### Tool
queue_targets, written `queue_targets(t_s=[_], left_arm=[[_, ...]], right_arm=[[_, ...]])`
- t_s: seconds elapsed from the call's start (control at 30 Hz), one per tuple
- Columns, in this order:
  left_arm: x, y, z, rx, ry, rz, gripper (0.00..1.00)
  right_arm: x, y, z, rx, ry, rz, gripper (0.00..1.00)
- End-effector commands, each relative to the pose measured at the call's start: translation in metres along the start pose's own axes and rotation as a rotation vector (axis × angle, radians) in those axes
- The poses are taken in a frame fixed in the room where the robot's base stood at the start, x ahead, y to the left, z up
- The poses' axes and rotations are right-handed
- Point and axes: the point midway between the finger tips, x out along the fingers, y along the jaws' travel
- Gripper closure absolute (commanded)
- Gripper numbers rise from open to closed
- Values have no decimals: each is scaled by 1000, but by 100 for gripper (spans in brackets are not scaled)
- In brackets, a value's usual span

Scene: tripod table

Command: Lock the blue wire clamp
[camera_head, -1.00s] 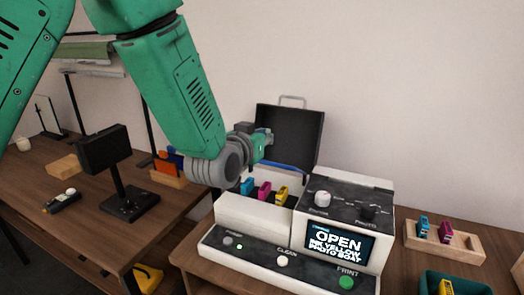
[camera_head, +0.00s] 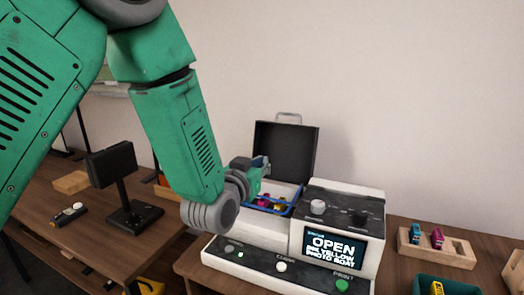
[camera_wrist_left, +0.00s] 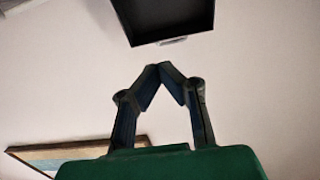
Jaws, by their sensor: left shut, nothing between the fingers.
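The blue wire clamp (camera_head: 270,210) lies low across the front of the machine's open bay, around the cartridges. Part of it is hidden behind my left wrist, and I cannot tell whether its front edge is latched. A pink and a yellow cartridge (camera_head: 280,203) show inside the bay. My left gripper (camera_head: 265,161) is above the bay, in front of the raised black lid (camera_head: 288,148). In the left wrist view, its fingertips (camera_wrist_left: 162,66) meet with nothing between them. The lid also shows there (camera_wrist_left: 170,18). My right gripper is in neither view.
The white machine (camera_head: 290,235) has knobs, buttons and a screen reading "OPEN". A wooden cartridge holder (camera_head: 455,252) and a green bin (camera_head: 425,285) stand at the right. A small black monitor (camera_head: 112,163) stands on the left table.

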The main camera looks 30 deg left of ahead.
Motion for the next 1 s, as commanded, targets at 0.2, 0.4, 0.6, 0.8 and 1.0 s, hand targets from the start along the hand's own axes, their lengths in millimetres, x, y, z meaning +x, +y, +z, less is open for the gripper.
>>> queue_targets(t_s=[0.2, 0.4, 0.6, 0.8, 1.0], left_arm=[[-25, -3, 31, -2, 0, -2, 100], [-32, -1, 41, -1, 2, -1, 100], [-33, 0, 40, 1, 4, -1, 100], [-33, 0, 40, 0, 4, -1, 100], [-32, -1, 40, -1, 3, -1, 100]], right_arm=[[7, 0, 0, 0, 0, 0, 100], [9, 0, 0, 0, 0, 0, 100], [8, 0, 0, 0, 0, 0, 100], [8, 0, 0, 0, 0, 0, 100], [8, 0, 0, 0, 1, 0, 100]])
